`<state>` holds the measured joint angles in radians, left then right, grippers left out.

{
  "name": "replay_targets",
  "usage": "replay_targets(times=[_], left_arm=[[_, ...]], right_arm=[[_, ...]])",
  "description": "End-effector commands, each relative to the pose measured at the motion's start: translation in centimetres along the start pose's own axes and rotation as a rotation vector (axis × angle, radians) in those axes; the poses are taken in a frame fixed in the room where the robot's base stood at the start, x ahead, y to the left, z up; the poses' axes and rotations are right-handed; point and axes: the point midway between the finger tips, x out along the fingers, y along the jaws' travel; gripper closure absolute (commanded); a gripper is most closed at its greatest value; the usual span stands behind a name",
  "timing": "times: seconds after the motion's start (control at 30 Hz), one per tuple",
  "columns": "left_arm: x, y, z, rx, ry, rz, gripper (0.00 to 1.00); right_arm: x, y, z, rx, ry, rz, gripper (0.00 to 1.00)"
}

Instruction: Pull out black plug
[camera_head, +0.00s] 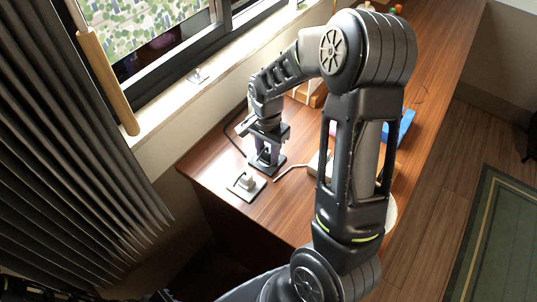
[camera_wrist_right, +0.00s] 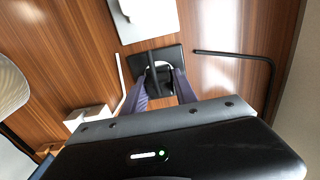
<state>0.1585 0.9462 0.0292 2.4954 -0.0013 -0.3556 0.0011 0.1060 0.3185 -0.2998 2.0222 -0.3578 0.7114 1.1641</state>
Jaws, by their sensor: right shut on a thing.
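My right gripper (camera_head: 268,155) is pointed down over a black socket plate (camera_head: 272,172) near the left end of the wooden counter. In the wrist view the fingers (camera_wrist_right: 161,76) are shut on the black plug (camera_wrist_right: 158,78), which is mostly hidden between them. The black socket plate (camera_wrist_right: 172,54) lies just beneath the fingertips. I cannot tell whether the plug is still seated in it. A black cable (camera_wrist_right: 240,54) runs beside it. A white plug (camera_head: 246,181) sits on a grey plate (camera_head: 238,191) nearer the counter's edge. My left gripper is not in view.
A white cable (camera_head: 290,168) runs right from near the plates to a white object partly behind my arm. A blue item (camera_head: 401,127) lies further right. The window sill (camera_head: 200,90) and curtain (camera_head: 70,160) bound the left side. The counter's front edge is close.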

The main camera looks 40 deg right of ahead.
Motion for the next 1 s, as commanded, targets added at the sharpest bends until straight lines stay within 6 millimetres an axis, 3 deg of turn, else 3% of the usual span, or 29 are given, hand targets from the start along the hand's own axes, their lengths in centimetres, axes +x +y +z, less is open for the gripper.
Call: replay_targets(times=[0.23, 0.7, 1.0], left_arm=[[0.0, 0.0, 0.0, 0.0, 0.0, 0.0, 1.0], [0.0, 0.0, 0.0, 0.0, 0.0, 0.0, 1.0], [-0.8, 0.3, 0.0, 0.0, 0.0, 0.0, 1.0]], right_arm=[[0.0, 0.0, 0.0, 0.0, 0.0, 0.0, 1.0], [-0.1, 0.0, 0.0, 0.0, 0.0, 0.0, 1.0], [-1.1, 0.0, 0.0, 0.0, 0.0, 0.0, 1.0]])
